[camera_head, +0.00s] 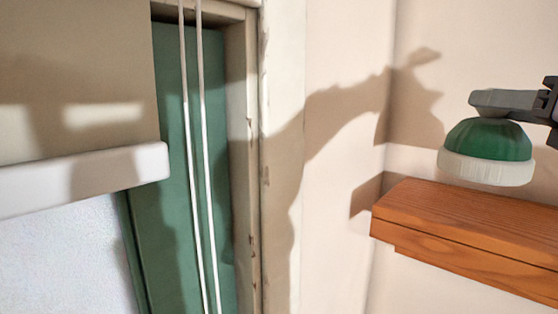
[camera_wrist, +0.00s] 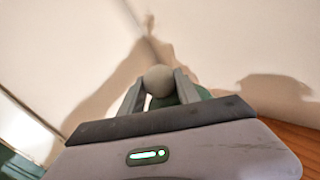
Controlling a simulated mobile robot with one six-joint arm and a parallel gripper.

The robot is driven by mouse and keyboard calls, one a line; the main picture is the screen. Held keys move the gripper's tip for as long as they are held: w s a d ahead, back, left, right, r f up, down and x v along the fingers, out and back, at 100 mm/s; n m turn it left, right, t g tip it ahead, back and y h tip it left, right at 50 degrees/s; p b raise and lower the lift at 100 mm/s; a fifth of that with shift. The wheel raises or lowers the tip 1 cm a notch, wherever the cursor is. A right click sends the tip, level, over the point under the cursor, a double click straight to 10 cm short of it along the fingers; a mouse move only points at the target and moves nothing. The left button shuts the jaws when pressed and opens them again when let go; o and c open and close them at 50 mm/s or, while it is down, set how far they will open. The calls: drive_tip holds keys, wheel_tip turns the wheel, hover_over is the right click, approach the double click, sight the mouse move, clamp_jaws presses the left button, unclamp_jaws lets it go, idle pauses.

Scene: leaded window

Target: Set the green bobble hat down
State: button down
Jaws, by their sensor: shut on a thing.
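The green bobble hat (camera_head: 489,139) with a white ribbed brim is at the right of the head view, upright, brim down. My gripper (camera_head: 496,100) is shut on its top, where the bobble is. In the wrist view my gripper (camera_wrist: 160,88) has its two fingers on either side of the grey-white bobble, with a little of the green hat (camera_wrist: 163,101) behind it. The hat is in front of or above the orange wooden top (camera_head: 480,210) in the head view; I cannot tell whether its brim touches the wood.
The wooden piece also shows at the right edge of the wrist view (camera_wrist: 298,137). A green door (camera_head: 165,130) with two pale vertical rods or cords stands at left. A pale ledge (camera_head: 85,178) juts in at far left. Bare wall (camera_head: 340,60) lies behind, with my arm's shadow.

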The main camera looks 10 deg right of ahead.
sight(493, 147)
wheel_tip(493, 147, down, 6)
drive_tip(key=shift+w+d+r+b, duration=0.1)
drive_tip(key=shift+w+r+b, duration=0.05)
drive_tip(key=shift+b, duration=0.15)
drive_tip(key=shift+w+d+f, duration=0.1)
drive_tip(key=shift+w+f, duration=0.05)
drive_tip(key=shift+f, duration=0.2)
drive_tip(key=shift+s+a+r, duration=0.1)
drive_tip(key=shift+s+a, duration=0.1)
drive_tip(key=shift+s, duration=0.1)
drive_tip(key=shift+f, duration=0.2)
drive_tip(key=c, duration=0.9)
unclamp_jaws()
drive_tip(key=shift+w+d, duration=0.1)
drive_tip(key=shift+w, duration=0.1)
drive_tip(key=shift+o, duration=0.2)
drive_tip(key=shift+s, duration=0.15)
